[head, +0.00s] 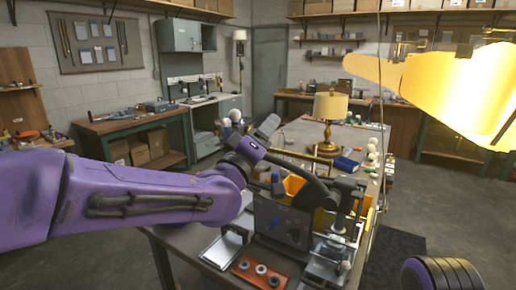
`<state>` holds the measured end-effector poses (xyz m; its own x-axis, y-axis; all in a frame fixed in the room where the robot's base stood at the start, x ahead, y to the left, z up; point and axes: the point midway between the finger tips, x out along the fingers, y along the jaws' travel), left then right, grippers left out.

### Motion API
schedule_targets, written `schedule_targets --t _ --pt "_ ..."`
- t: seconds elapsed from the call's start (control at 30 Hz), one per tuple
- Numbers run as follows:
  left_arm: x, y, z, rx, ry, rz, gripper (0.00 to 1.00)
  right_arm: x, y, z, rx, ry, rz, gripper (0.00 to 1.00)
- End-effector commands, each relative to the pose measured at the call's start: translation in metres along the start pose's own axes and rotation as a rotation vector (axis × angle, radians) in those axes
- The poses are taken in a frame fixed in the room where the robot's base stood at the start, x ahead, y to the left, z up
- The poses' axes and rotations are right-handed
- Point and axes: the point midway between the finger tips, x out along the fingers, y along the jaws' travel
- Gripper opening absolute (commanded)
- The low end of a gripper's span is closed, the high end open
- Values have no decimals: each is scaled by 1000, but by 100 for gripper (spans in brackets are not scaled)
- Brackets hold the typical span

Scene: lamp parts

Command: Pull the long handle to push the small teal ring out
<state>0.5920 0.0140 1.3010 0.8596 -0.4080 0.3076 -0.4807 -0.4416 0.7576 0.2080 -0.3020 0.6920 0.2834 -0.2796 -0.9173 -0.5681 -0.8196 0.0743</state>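My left arm comes in from the left, and its gripper (256,132) is above the bench's near part. Its fingers are small and partly turned away, so I cannot tell whether they are open or shut, or whether they touch anything. A dark curved bar (305,178) runs from beside the wrist down toward a metal press-like fixture (330,258) at the bench's near right; it may be the long handle. I cannot make out the small teal ring. My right gripper is out of view; only a dark, purple-banded part of my own shows at lower right.
An orange-brown tray (248,274) with several rings lies at the bench's near edge. A dark panel (283,224) and a yellow bin (294,187) stand beside the fixture. A brass lamp (329,110) stands farther back. A large yellow shade (455,88) fills the upper right.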

Motion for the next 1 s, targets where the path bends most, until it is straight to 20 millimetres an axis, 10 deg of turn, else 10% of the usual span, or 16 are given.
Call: schedule_targets --t 1.0 --pt "-38 -11 3 -4 -3 -11 56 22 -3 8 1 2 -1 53"
